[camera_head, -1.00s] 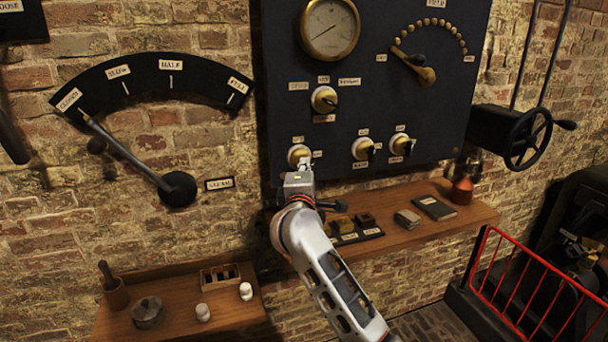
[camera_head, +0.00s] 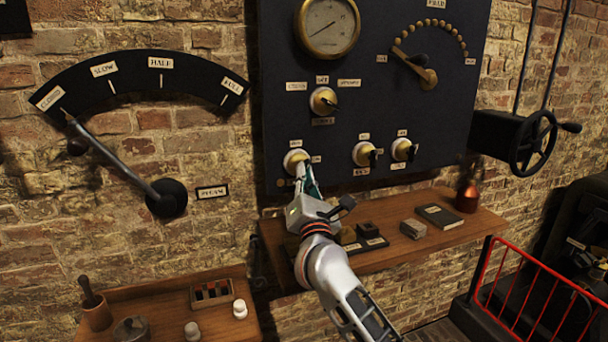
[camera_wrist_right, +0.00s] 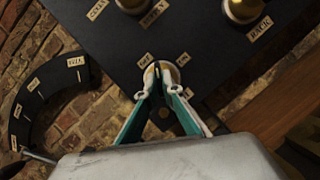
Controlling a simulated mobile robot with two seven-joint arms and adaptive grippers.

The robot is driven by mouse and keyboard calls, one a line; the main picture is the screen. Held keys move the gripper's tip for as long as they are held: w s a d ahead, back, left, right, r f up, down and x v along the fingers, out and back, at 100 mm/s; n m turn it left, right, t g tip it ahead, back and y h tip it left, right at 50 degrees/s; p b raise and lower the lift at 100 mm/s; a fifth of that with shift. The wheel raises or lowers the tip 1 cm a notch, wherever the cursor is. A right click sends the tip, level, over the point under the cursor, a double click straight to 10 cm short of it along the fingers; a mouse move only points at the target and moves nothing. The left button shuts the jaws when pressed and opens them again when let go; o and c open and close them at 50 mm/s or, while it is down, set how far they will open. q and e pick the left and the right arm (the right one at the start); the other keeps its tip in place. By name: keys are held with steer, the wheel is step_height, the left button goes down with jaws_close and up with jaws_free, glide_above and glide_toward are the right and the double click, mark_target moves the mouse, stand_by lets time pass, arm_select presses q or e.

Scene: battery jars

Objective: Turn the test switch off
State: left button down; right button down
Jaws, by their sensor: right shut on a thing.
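A row of brass rotary switches sits low on the dark wall panel (camera_head: 440,110). The leftmost switch (camera_head: 293,157) has small labels above and to its right; any label below it is hidden by my gripper. My right gripper (camera_head: 301,174) reaches up to this switch from below. In the right wrist view its two green-sided fingers (camera_wrist_right: 163,80) close together at the front of the brass switch (camera_wrist_right: 165,67), shut on its handle, which they mostly hide. Labels, seemingly OFF and ON, flank the switch there. My left gripper is not in view.
Two similar switches (camera_head: 364,154) (camera_head: 402,150) sit to the right, and another selector (camera_head: 323,101) above. A wooden shelf (camera_head: 470,228) juts out below the panel. A steam lever (camera_head: 120,160) stands at left, a red railing (camera_head: 540,268) at lower right.

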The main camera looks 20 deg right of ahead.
arm_select(q)
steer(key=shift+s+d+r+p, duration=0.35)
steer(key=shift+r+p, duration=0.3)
steer(key=shift+p, duration=0.6)
arm_select(e)
steer(key=n+y, duration=0.1)
steer(key=n, duration=0.2)
steer(key=n+y, duration=0.2)
steer(key=n, duration=0.1)
steer(key=n+t+y, duration=0.1)
steer(key=n, duration=0.2)
steer(key=shift+d+f+n+y, duration=0.15)
steer(key=shift+n+y, duration=0.15)
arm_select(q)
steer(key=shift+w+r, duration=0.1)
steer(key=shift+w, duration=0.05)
arm_select(e)
steer(key=c, duration=2.2)
jaws_free()
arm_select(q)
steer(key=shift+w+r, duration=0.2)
arm_select(e)
steer(key=v, duration=1.2)
